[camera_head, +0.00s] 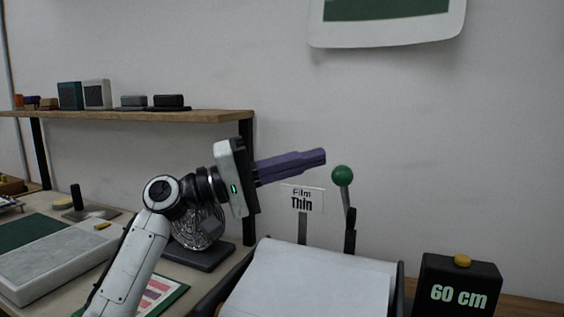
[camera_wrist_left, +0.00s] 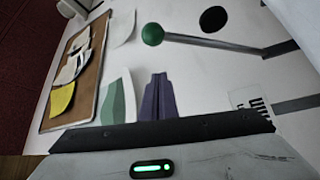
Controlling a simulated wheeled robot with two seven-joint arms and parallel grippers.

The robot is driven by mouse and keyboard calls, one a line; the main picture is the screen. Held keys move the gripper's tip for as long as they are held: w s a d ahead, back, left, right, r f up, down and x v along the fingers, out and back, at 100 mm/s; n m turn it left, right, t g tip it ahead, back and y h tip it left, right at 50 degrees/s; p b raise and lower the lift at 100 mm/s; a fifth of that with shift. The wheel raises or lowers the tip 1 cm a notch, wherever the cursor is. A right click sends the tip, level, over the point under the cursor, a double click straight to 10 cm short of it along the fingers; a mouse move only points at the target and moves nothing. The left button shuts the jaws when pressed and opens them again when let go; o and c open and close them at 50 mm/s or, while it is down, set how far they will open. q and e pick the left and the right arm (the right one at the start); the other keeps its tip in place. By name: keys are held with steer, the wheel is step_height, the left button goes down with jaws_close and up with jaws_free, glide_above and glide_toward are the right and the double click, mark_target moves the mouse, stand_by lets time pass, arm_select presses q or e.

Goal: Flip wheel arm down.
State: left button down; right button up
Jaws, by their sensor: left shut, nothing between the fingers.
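The wheel arm appears to be the dark upright lever (camera_head: 350,220) with a green ball knob (camera_head: 342,176) on top. It stands at the back of a machine with a white sheet (camera_head: 310,283). In the left wrist view, the green knob (camera_wrist_left: 152,34) and its rod (camera_wrist_left: 215,43) show beyond the fingers. My left gripper (camera_head: 324,157) has purple fingers, shut and empty. Its tips are just left of and slightly above the knob in the head view, and look apart from it. The left wrist view shows the fingertips (camera_wrist_left: 158,76) too. My right gripper is not in view.
A black "60 cm" block (camera_head: 458,284) with a yellow knob is at the right. A dark round-faced device (camera_head: 200,258) stands behind my left arm. A wooden shelf (camera_head: 130,116) is at the left.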

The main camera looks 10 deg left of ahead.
arm_select(q)
steer(key=s+d, duration=0.1)
steer(key=s+d+p, duration=0.1)
steer(key=d, duration=0.1)
steer(key=shift+s+f, duration=0.3)
steer(key=shift+f, duration=0.1)
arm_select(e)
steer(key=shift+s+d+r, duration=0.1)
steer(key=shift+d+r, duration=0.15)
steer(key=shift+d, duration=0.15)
arm_select(q)
steer(key=shift+a+f, duration=0.1)
